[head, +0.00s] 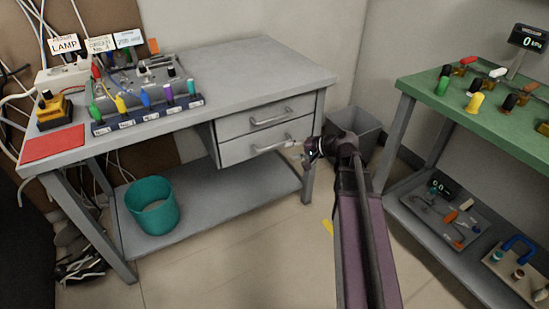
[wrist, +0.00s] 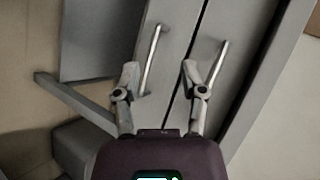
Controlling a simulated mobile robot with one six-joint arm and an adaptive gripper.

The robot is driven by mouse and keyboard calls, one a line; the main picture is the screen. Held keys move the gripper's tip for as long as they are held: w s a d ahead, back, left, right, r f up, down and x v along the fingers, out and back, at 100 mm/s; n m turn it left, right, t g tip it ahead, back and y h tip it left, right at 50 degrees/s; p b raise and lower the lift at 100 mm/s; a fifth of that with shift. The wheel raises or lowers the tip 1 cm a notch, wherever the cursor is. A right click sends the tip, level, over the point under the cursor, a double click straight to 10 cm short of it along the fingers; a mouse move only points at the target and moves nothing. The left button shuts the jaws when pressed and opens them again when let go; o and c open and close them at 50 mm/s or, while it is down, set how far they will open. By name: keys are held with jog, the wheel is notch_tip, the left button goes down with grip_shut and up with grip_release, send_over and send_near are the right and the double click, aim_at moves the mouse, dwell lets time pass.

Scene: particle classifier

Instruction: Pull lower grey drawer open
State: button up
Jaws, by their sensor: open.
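The lower grey drawer (head: 236,150) is shut, under the upper drawer (head: 236,123) beneath the left table. Its silver bar handle (head: 268,149) faces me. My gripper (head: 298,147) is at the right end of that handle. In the wrist view the picture is turned, and the lower drawer's handle (wrist: 150,60) lies between the fingers of my open gripper (wrist: 160,69). The upper drawer's handle (wrist: 217,65) is to the right, outside the fingers. I cannot tell whether either finger touches the lower handle.
The grey table (head: 240,70) carries a lamp-and-plug panel. A teal bucket (head: 153,207) stands on its lower shelf. A grey bin (head: 365,125) stands behind my arm. A green-topped table (head: 490,115) is at right. The floor before the drawers is open.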

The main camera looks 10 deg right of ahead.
aim_at(277, 144)
jog(key=w+d+f+m+t+y+b, duration=0.1)
jog(key=w+d+f+m+t+b, duration=0.2)
jog(key=d+f+b, duration=0.3)
jog(key=w+t+b, duration=0.1)
jog(key=b, duration=0.3)
jog(key=shift+d+f+m+b, duration=0.2)
jog(key=shift+d+m+b, duration=0.1)
jog(key=shift+m+b, duration=0.1)
jog(key=shift+w+a, duration=0.1)
jog(key=shift+a, duration=0.05)
jog(key=b+x, duration=0.2)
jog(key=x, duration=1.1)
jog(key=shift+w+a, duration=0.15)
jog(key=shift+w, duration=0.1)
